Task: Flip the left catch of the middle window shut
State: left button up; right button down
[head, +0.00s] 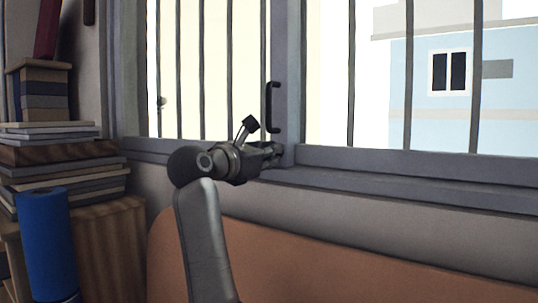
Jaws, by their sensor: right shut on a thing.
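The barred window (288,60) fills the upper part of the head view. A black upright handle (268,105) is fixed to its grey post. My right gripper (277,152) is at the foot of this post, just below the handle and close to the sill. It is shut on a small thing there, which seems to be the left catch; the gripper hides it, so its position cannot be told. My right arm comes up from the bottom edge. My left gripper is out of view.
The grey sill (400,185) runs to the right and is clear. An orange-brown rounded panel (330,260) stands below it. At left are stacked books (60,150) on a wooden stand (110,240), with a blue roll (46,240) in front.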

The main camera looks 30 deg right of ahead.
aim_at(267, 110)
jog(key=shift+n, duration=1.6)
jog(key=c, duration=1.5)
grip_release()
jog(key=shift+d, duration=0.1)
notch_tip(267, 110, up, 10)
jog(key=shift+f, duration=0.1)
